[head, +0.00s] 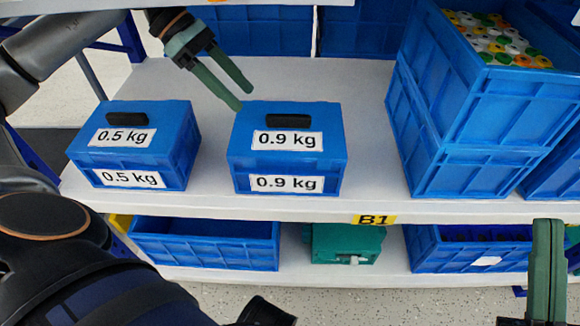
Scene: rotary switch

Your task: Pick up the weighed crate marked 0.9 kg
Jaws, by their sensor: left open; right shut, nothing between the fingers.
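The blue crate marked 0.9 kg (240,150) stands on the white shelf in the middle of the head view. It has a black handle (289,120) on its lid and white labels on its lid and front. A similar blue crate marked 0.5 kg (179,140) stands to its left. My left gripper (246,98) is open above and behind the 0.9 kg crate, its fingers pointing down and right near the crate's back left corner. Nothing is between its fingers. Whether it touches the crate I cannot tell. My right gripper (546,270) is shut and empty at the lower right, in front of the shelf.
Stacked blue crates (470,110) stand on the right, the upper one filled with colourful round pieces (497,40). More blue crates (262,30) stand behind. The shelf (365,130) is clear right of the 0.9 kg crate. A lower shelf holds blue bins (205,250) and a green case (345,240).

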